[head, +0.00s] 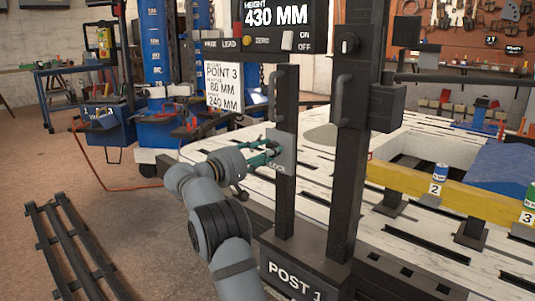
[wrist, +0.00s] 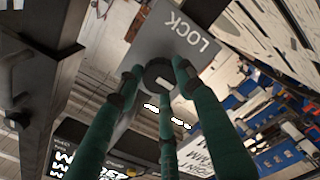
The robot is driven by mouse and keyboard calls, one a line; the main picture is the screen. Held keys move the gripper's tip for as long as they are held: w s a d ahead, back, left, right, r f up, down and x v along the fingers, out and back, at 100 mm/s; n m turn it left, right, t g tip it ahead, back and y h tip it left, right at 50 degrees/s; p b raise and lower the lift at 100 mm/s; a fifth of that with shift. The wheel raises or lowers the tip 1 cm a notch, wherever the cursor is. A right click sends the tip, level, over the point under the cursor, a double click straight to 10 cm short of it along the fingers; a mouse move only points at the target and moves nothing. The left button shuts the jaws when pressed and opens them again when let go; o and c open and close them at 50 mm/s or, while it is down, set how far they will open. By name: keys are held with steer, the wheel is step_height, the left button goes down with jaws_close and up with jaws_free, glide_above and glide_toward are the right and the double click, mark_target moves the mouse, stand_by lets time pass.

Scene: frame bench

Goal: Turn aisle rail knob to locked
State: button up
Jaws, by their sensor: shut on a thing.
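The aisle rail knob (wrist: 157,72) is a dark round knob with a short pale mark on its face. It sits on a grey plate (wrist: 152,38) lettered LOCK in the wrist view. In the head view the same plate (head: 285,158) is fixed to the left upright of POST 1, and the knob is hidden behind the fingers. My gripper (head: 268,152) has green fingers and reaches the plate from the left. In the wrist view my gripper's fingertips (wrist: 155,77) close around the knob. I cannot tell which setting the pale mark points to.
The dark POST 1 uprights (head: 345,180) stand close to the right of my gripper. A white slatted bench (head: 400,225) lies behind, with a yellow beam (head: 400,181) on it. A dark rail frame (head: 68,250) lies on the open floor at left.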

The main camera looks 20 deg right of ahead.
steer(key=shift+w+a+r, duration=0.2)
steer(key=shift+a, duration=0.05)
steer(key=o, duration=0.9)
steer(key=shift+f, duration=0.1)
steer(key=shift+o, duration=1.2)
steer(key=shift+d, duration=0.15)
steer(key=v, duration=1.2)
steer(key=shift+s, duration=0.1)
